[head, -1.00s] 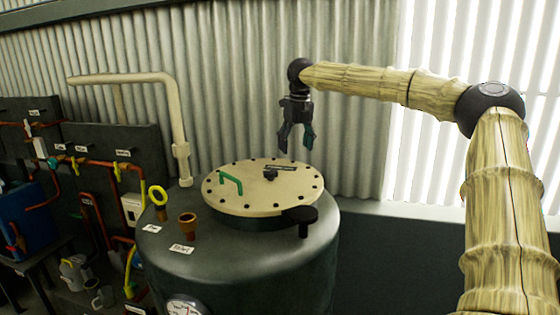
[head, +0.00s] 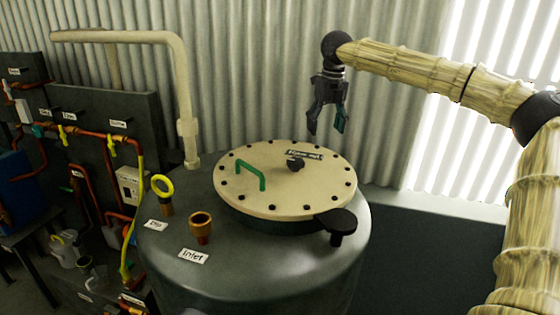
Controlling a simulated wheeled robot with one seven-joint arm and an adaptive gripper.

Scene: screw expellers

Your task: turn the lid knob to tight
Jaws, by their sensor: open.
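The round cream lid (head: 285,200) with dark bolts around its rim lies on top of the dark green tank (head: 270,265). A small black knob (head: 296,164) sits on the lid towards the back, beside a dark label with writing too small to read surely. A larger black knob (head: 336,222) stands at the lid's front right edge. A green handle (head: 250,178) arches over the lid's left part. My gripper (head: 326,132) is open and empty, pointing down. In the picture it appears above and right of the small knob, apart from both knobs.
A brass inlet fitting (head: 201,226) and a yellow ring on a fitting (head: 162,187) stand on the tank's left side. A cream pipe (head: 185,110) rises at the back left. Piping panels (head: 110,120) stand further left. A corrugated wall (head: 260,80) is behind.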

